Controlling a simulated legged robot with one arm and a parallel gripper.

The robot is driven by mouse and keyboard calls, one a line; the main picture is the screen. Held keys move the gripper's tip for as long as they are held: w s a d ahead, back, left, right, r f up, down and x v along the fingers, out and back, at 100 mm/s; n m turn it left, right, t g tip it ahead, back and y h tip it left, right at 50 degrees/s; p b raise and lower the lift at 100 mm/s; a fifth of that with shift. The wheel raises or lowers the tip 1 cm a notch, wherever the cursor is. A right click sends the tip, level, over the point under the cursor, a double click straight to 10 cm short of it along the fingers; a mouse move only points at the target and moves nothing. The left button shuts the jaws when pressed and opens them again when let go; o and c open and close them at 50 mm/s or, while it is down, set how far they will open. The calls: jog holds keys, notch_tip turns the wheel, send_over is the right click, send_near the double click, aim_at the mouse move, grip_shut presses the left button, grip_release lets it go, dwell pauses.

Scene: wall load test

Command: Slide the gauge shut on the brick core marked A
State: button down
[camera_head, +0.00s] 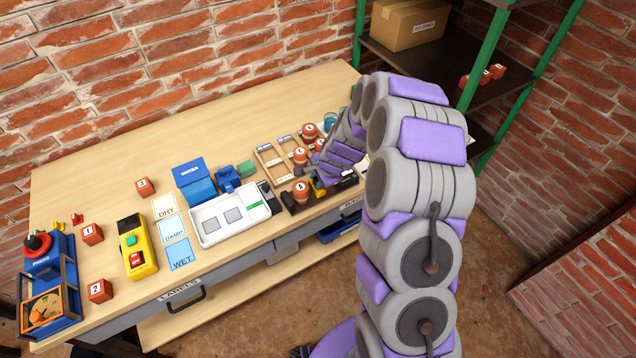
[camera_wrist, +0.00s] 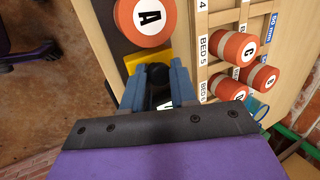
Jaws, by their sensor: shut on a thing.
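The orange brick core marked A (camera_wrist: 150,16) stands on the dark gauge (camera_wrist: 113,38) at the top of the wrist view. In the head view the core (camera_head: 301,191) stands at the bench's front edge. The gauge's yellow part (camera_wrist: 157,57) is right beside the core; I cannot tell whether they touch. My gripper (camera_wrist: 160,76) has its blue fingers close together at the yellow part, shut on the gauge's slide. The held piece is mostly hidden between the fingers. In the head view my purple gripper (camera_head: 324,173) reaches down over the gauge and covers part of it.
A white tray (camera_head: 205,233) is to the left. A yellow control box (camera_head: 137,247) and numbered red blocks are farther left. A green-posted shelf (camera_head: 484,72) stands at right.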

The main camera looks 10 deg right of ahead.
jog(key=shift+s+a+p, duration=0.2)
jog(key=shift+a+p, duration=0.05)
jog(key=shift+a, duration=0.35)
jog(key=shift+s+a+p, duration=0.2)
jog(key=shift+a+p, duration=0.05)
jog(key=shift+a, duration=0.35)
jog(key=c, duration=1.1)
grip_release()
jog(key=shift+a, duration=0.1)
jog(key=shift+o, duration=0.7)
jog(key=shift+a, duration=0.1)
jog(key=shift+s+f, duration=0.1)
jog(key=shift+s, duration=0.05)
notch_tip(320, 180, up, 7)
jog(key=p, duration=0.5)
